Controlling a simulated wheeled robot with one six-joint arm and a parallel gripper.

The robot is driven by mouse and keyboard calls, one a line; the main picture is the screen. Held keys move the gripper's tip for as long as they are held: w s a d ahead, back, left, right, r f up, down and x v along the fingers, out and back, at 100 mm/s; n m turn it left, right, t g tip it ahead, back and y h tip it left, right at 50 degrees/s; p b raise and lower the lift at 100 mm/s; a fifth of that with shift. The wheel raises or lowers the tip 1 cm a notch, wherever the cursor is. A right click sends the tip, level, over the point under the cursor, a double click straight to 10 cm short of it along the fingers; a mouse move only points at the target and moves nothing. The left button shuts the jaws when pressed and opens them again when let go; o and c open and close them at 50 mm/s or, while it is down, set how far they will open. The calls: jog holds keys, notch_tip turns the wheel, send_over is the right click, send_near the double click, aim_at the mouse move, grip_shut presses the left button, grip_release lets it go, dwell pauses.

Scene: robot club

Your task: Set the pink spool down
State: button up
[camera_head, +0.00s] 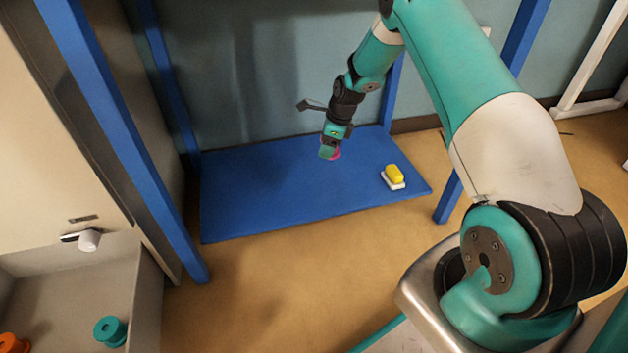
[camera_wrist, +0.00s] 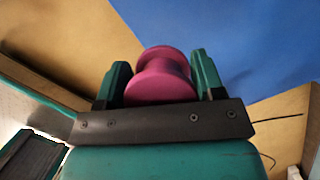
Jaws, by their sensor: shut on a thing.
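The pink spool (camera_wrist: 162,78) sits between the two fingers of my gripper (camera_wrist: 160,80) in the wrist view. My gripper is shut on it. In the head view my gripper (camera_head: 330,150) is over the blue shelf board (camera_head: 265,195), toward its back. Only a pink edge of the spool (camera_head: 337,155) shows there, beside the gripper tip. I cannot tell whether the spool touches the board.
A yellow-topped block with a white base (camera_head: 394,177) sits on the board's right part. Blue posts (camera_head: 112,130) frame the board. The board's left and front parts are clear. At the lower left, a grey bin (camera_head: 70,280) holds a teal spool (camera_head: 110,331) and an orange spool (camera_head: 12,343).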

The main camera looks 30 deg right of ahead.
aim_at(322, 197)
notch_tip(322, 197, down, 19)
jog(key=b, duration=1)
jog(key=shift+a+b, duration=0.15)
jog(key=shift+b, duration=0.15)
jog(key=shift+r, duration=0.15)
jog(key=o, duration=1)
